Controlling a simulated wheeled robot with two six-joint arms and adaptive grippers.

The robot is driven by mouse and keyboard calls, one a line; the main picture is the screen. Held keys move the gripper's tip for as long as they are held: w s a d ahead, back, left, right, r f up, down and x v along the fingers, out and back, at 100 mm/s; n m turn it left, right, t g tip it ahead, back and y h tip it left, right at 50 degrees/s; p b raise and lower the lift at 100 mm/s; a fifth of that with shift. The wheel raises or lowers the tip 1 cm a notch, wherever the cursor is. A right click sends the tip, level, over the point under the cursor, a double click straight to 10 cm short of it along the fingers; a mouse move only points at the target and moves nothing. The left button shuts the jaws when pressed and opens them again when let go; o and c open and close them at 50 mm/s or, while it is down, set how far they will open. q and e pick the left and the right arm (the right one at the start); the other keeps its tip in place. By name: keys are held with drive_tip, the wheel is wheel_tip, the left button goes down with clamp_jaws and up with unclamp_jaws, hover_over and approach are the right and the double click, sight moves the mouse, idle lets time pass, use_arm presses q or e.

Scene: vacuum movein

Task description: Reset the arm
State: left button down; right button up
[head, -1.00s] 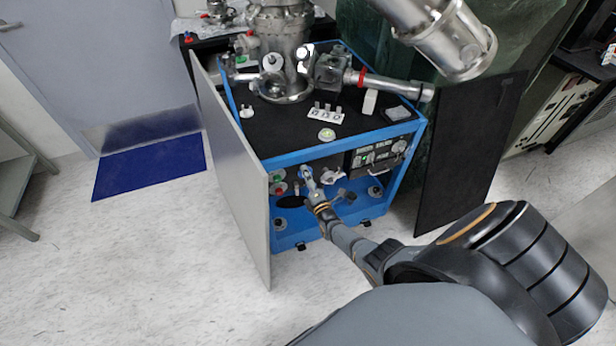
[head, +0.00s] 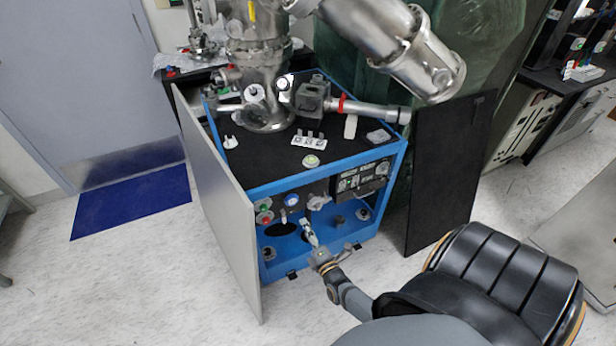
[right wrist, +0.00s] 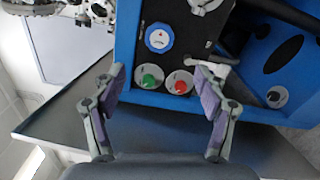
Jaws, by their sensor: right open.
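My right arm reaches in from the lower right of the head view. Its gripper (head: 308,233) is in front of the open lower front of the blue cabinet (head: 358,163), just below the knob panel. In the right wrist view, the two fingers of that gripper (right wrist: 159,85) are spread wide with nothing between them. No contact with the cabinet can be made out. My left gripper is not in view.
A grey panel (head: 217,205) stands at the cabinet's left side, and a black panel (head: 445,170) at its right. Metal vacuum parts (head: 262,85) sit on top. A large metal tube (head: 395,50) overhangs at upper right. The floor (head: 130,275) at left is clear.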

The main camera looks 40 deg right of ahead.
idle(0.3)
drive_tip(key=s+a+f+m+g+y, duration=0.1)
drive_tip(key=s+a+f+m+g, duration=0.1)
drive_tip(key=s+f+m+g, duration=0.55)
drive_tip(key=s+a+f+m+g+y, duration=0.2)
drive_tip(key=s+f, duration=0.7)
drive_tip(key=f, duration=0.5)
drive_tip(key=s+a+f+m+g, duration=0.1)
drive_tip(key=s+f+m+g, duration=0.2)
drive_tip(key=s, duration=0.7)
drive_tip(key=s+f+m+g+p, duration=0.1)
drive_tip(key=s+f+m+g, duration=0.3)
drive_tip(key=s, duration=0.6)
drive_tip(key=shift+a+f+m, duration=0.35)
drive_tip(key=shift+f+m, duration=0.2)
